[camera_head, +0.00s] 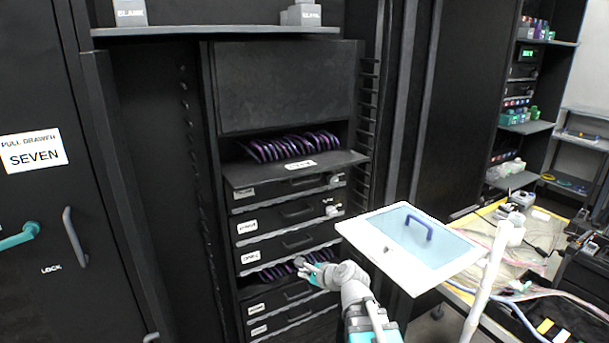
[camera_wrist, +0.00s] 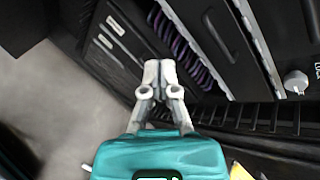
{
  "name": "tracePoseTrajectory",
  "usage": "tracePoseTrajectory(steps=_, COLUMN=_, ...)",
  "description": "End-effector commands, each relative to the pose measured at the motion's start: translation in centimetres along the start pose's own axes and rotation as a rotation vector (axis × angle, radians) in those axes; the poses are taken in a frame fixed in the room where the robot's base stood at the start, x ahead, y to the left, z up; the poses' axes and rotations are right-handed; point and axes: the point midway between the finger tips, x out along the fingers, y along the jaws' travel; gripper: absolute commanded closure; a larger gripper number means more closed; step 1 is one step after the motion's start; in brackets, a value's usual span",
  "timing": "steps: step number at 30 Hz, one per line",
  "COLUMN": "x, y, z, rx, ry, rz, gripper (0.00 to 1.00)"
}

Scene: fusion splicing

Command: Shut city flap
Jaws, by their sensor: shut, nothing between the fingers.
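A black rack in the head view holds a stack of drawers and flaps with small white labels. I cannot read which label says city. One flap (camera_head: 295,172) stands open, sticking out flat below a row of purple cables (camera_head: 290,146). Lower down, a second opening shows purple cables (camera_head: 283,271). My gripper (camera_head: 303,265) is in front of this lower opening, with its fingers shut and empty. In the wrist view my gripper (camera_wrist: 159,70) points at the rack beside a row of purple cables (camera_wrist: 188,50). I cannot tell whether it touches the rack.
A white tray with a blue panel and handle (camera_head: 410,240) is right of my arm. A cluttered workbench (camera_head: 540,260) stands further right. A black cabinet door with a SEVEN sign (camera_head: 32,151) is at left. Grey floor (camera_wrist: 70,110) is clear in the wrist view.

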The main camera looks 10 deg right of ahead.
Motion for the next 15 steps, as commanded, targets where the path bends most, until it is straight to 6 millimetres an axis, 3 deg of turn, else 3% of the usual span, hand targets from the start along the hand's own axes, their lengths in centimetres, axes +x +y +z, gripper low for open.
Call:
tracePoseTrajectory(steps=1, x=-1.1, y=-2.0, z=1.3, rx=0.063, ry=-0.012, rz=-0.032, gripper=1.00)
tracePoseTrajectory(steps=3, x=-1.9, y=-3.9, z=2.2, rx=0.160, ry=-0.031, rz=-0.076, gripper=1.00)
tracePoseTrajectory(steps=15, x=-6.7, y=-13.3, z=6.1, rx=0.678, ry=-0.167, rz=-0.289, gripper=1.00)
